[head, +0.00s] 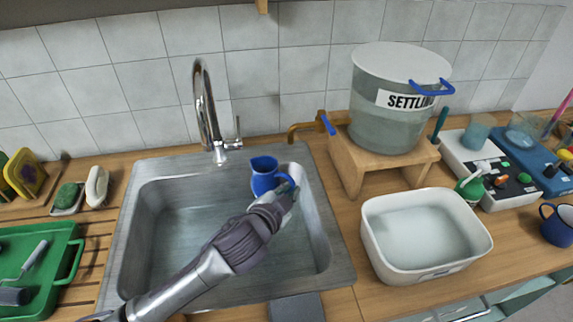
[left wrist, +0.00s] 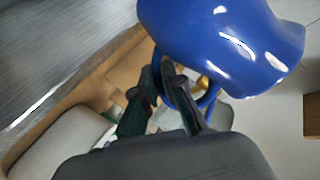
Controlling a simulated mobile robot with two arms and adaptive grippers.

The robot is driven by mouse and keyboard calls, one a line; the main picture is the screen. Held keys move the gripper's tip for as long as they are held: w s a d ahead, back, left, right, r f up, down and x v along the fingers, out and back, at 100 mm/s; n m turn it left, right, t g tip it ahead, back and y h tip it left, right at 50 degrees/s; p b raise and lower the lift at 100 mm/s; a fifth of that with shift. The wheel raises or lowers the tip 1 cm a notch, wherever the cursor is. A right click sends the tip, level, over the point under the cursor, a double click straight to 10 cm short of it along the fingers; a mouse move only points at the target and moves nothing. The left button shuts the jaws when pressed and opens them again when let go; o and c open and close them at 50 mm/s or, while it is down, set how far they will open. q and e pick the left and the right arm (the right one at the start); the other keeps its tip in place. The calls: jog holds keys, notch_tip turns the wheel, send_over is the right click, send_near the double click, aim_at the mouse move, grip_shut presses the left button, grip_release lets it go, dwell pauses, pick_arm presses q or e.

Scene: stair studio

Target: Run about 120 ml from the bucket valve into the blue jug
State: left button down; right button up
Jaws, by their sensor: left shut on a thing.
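The blue jug (head: 264,177) is held over the sink (head: 143,240), mouth up. My left gripper (head: 288,189) is shut on its handle; the left wrist view shows the fingers (left wrist: 167,80) at the handle beside the jug body (left wrist: 222,40). The clear bucket (head: 385,127), its label partly readable as "SETTLIN", stands on a wooden stand (head: 352,160). Its brass valve spout (head: 304,127) reaches left over the sink's back right rim. The valve has a blue lever (head: 328,125). The jug's mouth is below and left of the spout. I see no stream. The jug's inside level cannot be made out.
A chrome tap (head: 207,110) stands behind the sink. A white tub (head: 425,240) sits right of the sink, in front of the stand. A green tray (head: 70,255) and a sponge lie left. Dosing equipment and a blue mug (head: 558,226) are far right.

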pick_arm(q)
jog(key=w+d+m+h, duration=0.2)
jog(key=w+d, duration=0.1)
jog(key=d, duration=0.3)
jog(key=shift+g, duration=0.3)
jog(key=shift+s+a+f+b, duration=0.1)
jog(key=shift+a+f+b, duration=0.1)
jog(key=shift+f, duration=1.3)
jog(key=shift+s+a+f+b, duration=0.1)
jog(key=shift+f+b, duration=0.05)
jog(key=shift+f, duration=1.3)
pick_arm(e)
jog(key=shift+f, duration=0.7)
